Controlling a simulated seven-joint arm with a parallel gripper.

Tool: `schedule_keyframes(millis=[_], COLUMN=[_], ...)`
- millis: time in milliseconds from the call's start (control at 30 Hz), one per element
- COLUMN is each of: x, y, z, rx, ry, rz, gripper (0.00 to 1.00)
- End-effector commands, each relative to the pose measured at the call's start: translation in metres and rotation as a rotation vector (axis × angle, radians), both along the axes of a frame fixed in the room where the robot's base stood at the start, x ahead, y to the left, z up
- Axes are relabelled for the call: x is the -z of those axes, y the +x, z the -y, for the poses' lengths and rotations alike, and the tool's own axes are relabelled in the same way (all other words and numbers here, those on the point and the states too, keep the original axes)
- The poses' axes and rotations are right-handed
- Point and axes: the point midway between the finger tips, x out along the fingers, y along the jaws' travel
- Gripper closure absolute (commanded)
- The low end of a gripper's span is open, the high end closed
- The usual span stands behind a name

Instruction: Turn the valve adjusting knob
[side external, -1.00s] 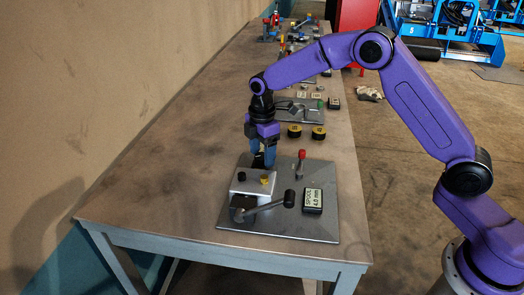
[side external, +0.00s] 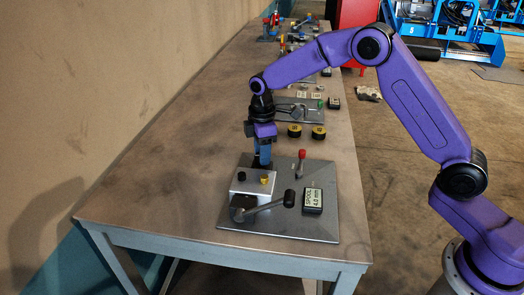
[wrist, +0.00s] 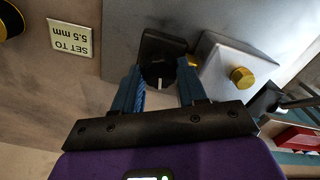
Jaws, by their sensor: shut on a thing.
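In the wrist view the valve adjusting knob (wrist: 157,76) is dark and round, with a white pointer mark on its face. My gripper (wrist: 158,92) has one blue finger on each side of it and is shut on it. In the side view my gripper (side external: 263,164) points down behind the silver valve block (side external: 247,187), and the gripped knob is hidden there. The block carries a brass fitting (side external: 265,180) and a small black cap (side external: 241,176). A display (side external: 313,199) beside it reads SPOOL 4.0 mm. In the wrist view a card (wrist: 70,38) reads SET TO 5.5 mm.
A lever with a black ball end (side external: 289,198) crosses in front of the block. A red-topped lever (side external: 301,156) stands right of my gripper. Both are on the grey base plate (side external: 325,177). Two black-and-yellow round pieces (side external: 295,131) lie behind. The table left of the plate is clear.

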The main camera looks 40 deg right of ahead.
Motion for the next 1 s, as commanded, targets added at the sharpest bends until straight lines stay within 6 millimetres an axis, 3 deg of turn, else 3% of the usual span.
schedule_keyframes(millis=[1000], x=[-0.0014], y=[-0.0014], z=[-0.0015], rx=[0.957], ry=[0.0], rz=[0.0], gripper=[0.89])
